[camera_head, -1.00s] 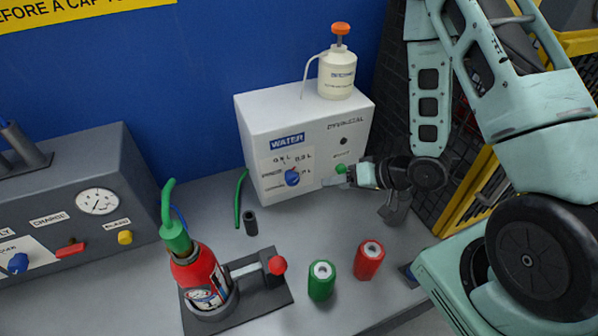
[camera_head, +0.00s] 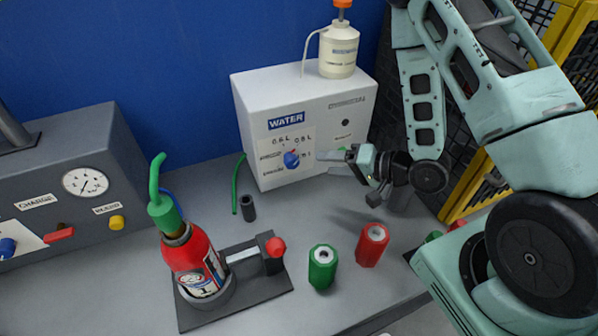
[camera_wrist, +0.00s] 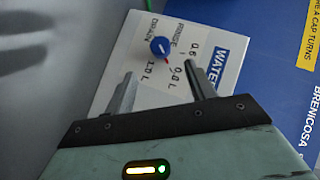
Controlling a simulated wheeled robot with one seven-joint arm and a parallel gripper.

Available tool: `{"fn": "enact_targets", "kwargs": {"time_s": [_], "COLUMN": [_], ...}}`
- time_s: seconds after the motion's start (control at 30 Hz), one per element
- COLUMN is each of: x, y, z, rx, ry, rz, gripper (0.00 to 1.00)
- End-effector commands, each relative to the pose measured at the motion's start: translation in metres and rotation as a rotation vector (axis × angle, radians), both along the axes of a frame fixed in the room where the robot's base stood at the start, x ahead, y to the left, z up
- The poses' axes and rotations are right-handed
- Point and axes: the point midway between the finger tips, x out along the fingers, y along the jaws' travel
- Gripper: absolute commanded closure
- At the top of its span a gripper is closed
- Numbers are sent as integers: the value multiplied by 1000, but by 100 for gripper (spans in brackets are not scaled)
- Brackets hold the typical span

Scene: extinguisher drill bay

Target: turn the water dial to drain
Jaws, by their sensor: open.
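The water dial (camera_head: 291,159) is a blue knob on the front of a white box (camera_head: 262,170) under a WATER label. It also shows in the wrist view (camera_wrist: 159,46), ringed by DRAIN, RINSE and litre marks. Its red mark points toward 0.8 L. My gripper (camera_head: 332,160) is open and empty, to the right of the dial in the head view, apart from it. In the wrist view the two fingers (camera_wrist: 160,82) are spread below the dial, with the dial ahead of the gap between them.
A cream pump bottle (camera_head: 338,52) stands on the box. A red extinguisher (camera_head: 192,258) stands in a dark stand. A green cylinder (camera_head: 322,268) and a red one (camera_head: 371,246) stand in front. A grey gauge panel (camera_head: 60,160) is at left. Yellow-framed mesh is at right.

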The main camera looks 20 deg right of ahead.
Motion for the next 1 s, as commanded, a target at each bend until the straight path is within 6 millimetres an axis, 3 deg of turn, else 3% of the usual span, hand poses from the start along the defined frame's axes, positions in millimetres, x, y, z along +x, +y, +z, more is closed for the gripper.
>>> {"fn": "enact_targets", "kwargs": {"time_s": [0.03, 0.5, 0.93, 1.0], "x": [5, 61, 68, 68], "y": [6, 53, 59, 59], "z": [-8, -28, -33, -33], "rx": [1, 1, 1, 1], "ry": [-6, -1, -1, -1], "rz": [5, 2, -1, -1], "gripper": [45, 45, 45, 61]}}
